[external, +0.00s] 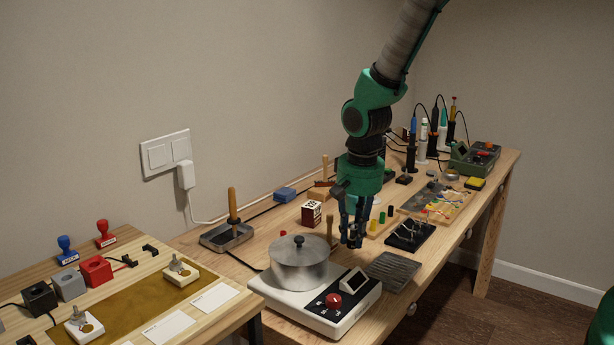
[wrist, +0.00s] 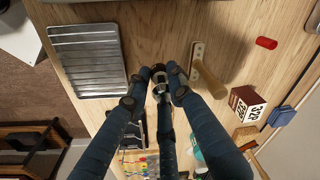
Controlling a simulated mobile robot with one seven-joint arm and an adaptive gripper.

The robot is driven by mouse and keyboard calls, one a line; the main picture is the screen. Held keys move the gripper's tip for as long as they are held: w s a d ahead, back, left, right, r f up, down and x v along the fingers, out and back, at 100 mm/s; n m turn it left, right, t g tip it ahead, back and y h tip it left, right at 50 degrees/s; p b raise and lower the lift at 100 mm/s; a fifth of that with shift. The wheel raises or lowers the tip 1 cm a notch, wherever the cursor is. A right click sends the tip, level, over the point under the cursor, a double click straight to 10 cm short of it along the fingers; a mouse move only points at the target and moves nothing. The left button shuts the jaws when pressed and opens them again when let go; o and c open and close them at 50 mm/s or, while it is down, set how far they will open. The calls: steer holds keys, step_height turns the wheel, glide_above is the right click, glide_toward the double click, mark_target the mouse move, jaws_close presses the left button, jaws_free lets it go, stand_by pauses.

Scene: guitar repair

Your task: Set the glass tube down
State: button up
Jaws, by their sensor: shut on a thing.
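My gripper (external: 352,240) hangs pointing down over the workbench (external: 262,242), behind the scale-like appliance and left of the black rack. In the wrist view the blue-black fingers of my gripper (wrist: 160,86) are closed together around a small, shiny, partly see-through thing, the glass tube (wrist: 160,88). The fingers hide most of it, so its full length and tilt cannot be told. In the external view it cannot be made out. Whether its lower end touches the bench cannot be told.
A pot (external: 299,264) stands on the white appliance (external: 312,307). A ribbed grey tray (external: 393,271), black rack (external: 411,236), red-and-white box (external: 311,213) and wooden-handled fixture (wrist: 207,78) surround my gripper. A red cylinder (wrist: 266,43) lies apart. Bare wood shows between tray and fixture.

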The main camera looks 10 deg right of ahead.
mark_target(353, 241)
steer(key=shift+f+b, duration=0.35)
steer(key=shift+f, duration=1.25)
steer(key=shift+f, duration=0.15)
steer(key=o, duration=0.9)
steer(key=shift+c, duration=0.2)
step_height(353, 241, up, 12)
steer(key=s+p, duration=0.1)
steer(key=p, duration=0.1)
steer(key=shift+d, duration=0.2)
steer(key=shift+r, duration=0.2)
